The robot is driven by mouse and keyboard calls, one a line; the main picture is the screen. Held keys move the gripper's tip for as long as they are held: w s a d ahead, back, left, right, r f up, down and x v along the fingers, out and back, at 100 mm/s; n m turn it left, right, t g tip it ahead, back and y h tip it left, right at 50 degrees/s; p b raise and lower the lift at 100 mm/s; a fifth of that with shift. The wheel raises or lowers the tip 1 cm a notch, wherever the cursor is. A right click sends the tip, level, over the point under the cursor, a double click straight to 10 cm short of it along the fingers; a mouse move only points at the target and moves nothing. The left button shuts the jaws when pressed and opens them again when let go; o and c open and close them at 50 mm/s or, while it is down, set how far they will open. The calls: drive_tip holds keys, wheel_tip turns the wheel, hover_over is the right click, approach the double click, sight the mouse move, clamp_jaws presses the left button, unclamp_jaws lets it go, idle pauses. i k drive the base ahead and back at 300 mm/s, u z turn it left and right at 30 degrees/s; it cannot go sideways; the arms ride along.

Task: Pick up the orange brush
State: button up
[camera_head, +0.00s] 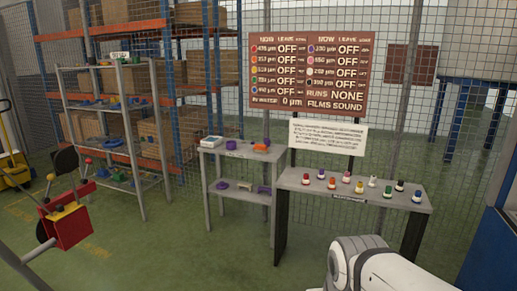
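A small orange block-like item (261,147) lies on the top of the small grey table (213,150). It is too small to tell for sure whether it is the orange brush. Another small item with an orange-red top (332,184) stands among several coloured knob-like pieces on the longer grey table. My gripper is not in view; only a white rounded part of my arm shows at the bottom right, in front of the longer table.
The longer grey table (413,204) stands in front of a wire fence and a brown sign board (311,73). A grey shelf rack (135,150) is at left. Green floor between is clear.

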sight(260, 148)
drive_tip(key=u, duration=0.2)
drive_tip(key=i, duration=3.95)
drive_tip(key=z, duration=0.4)
